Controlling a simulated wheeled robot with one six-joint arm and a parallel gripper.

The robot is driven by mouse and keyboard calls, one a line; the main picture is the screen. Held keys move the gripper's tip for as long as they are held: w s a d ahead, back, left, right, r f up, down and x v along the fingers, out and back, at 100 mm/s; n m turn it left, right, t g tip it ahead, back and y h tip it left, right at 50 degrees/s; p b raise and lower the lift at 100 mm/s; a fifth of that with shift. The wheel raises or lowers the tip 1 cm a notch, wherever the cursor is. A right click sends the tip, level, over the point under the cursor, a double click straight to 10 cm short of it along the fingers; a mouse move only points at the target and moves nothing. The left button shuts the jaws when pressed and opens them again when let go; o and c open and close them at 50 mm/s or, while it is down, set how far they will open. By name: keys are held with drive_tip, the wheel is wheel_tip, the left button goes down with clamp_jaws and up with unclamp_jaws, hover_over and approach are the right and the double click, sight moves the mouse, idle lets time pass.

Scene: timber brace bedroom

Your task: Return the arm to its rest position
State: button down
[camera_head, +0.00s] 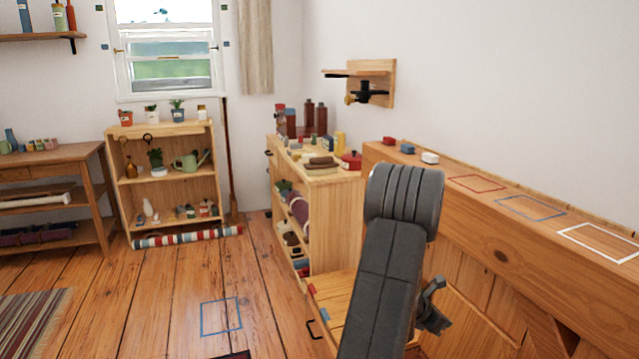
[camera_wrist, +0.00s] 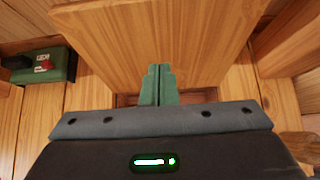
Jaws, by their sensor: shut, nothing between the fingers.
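My gripper (camera_wrist: 158,72) shows in the wrist view as two green fingers pressed together, with nothing between them. The fingers point towards a pale wooden board (camera_wrist: 155,40). I cannot tell whether they touch it. In the head view my dark grey arm rises from the bottom, right of centre, and bends at a rounded joint in front of the timber ledge. The fingers are not visible in the head view.
A loaded shelf unit (camera_head: 318,180) stands left of my arm. A green box (camera_wrist: 45,65) lies left in the wrist view. Open floor lies left.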

drive_tip(key=s+a+f+h+b, duration=0.1)
drive_tip(key=a+f+b, duration=0.1)
drive_tip(key=a, duration=0.3)
drive_tip(key=s+a+f+t+h+b, duration=0.1)
drive_tip(key=s+a+f+h+b, duration=0.1)
drive_tip(key=a+b, duration=0.2)
drive_tip(key=shift+s+a+f, duration=0.25)
drive_tip(key=shift+a, duration=0.35)
